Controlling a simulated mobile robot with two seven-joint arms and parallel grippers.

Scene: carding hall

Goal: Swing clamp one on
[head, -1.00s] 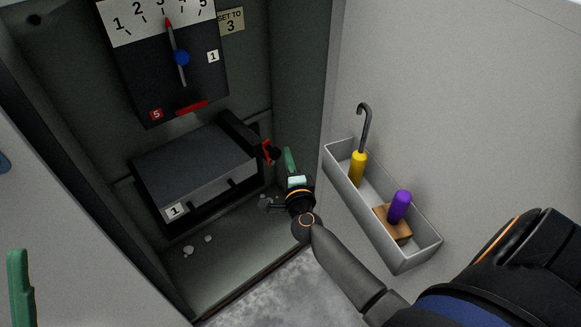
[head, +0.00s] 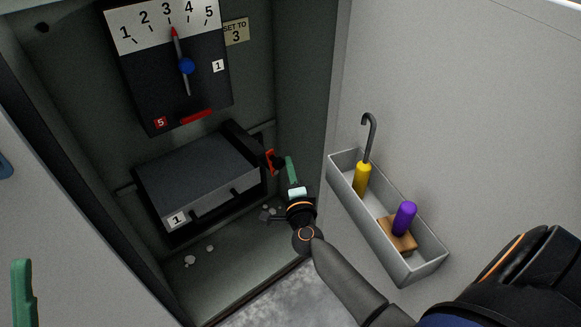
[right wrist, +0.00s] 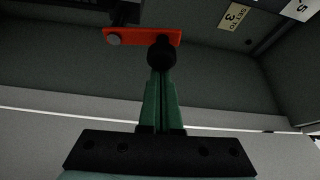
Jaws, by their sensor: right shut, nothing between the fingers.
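The clamp is a small red bar (head: 270,161) with a black knob, at the right end of a dark box (head: 195,172) labelled 1. In the right wrist view the red bar (right wrist: 130,36) lies crosswise, and its knob (right wrist: 161,52) is straight ahead of my fingertips. My right gripper (head: 290,165) has green fingers, shut with nothing between them. Its tips (right wrist: 161,75) are right at the knob; I cannot tell whether they touch it. One green finger of my left gripper (head: 22,270) shows at the lower left edge, far from the clamp.
A gauge panel (head: 170,75) with its pointer at 3 is above the box, beside a "SET TO 3" tag (head: 236,31). On the right wall a grey tray (head: 405,271) holds a yellow-handled hook (head: 362,178) and a purple-handled wooden tool (head: 404,217). White tufts (head: 190,260) lie on the cabinet floor.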

